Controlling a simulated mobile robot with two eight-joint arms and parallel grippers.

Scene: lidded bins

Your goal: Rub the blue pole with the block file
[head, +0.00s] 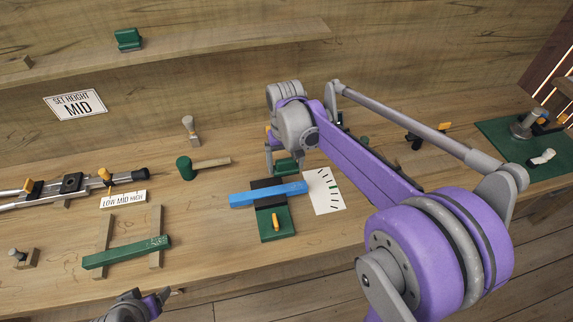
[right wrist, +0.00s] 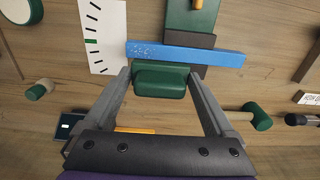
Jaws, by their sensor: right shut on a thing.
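The blue pole (head: 268,194) lies across a green and black holder (head: 277,222) on the bench; the pole also shows in the right wrist view (right wrist: 215,57), with pale specks near its left end. My right gripper (head: 285,161) is shut on a green block file (right wrist: 160,82), just behind the pole in the head view. The file's edge appears right beside the pole; I cannot tell if they touch. My left gripper (head: 147,302) is at the bottom edge of the head view, away from the pole; its jaws are unclear.
A white dial card (head: 324,193) lies right of the pole. A green mallet (head: 185,168) lies to the left. A green bar (head: 127,252) rests on two wooden strips at front left. Another green block (head: 129,39) sits on the shelf. Bare bench lies between pole and green bar.

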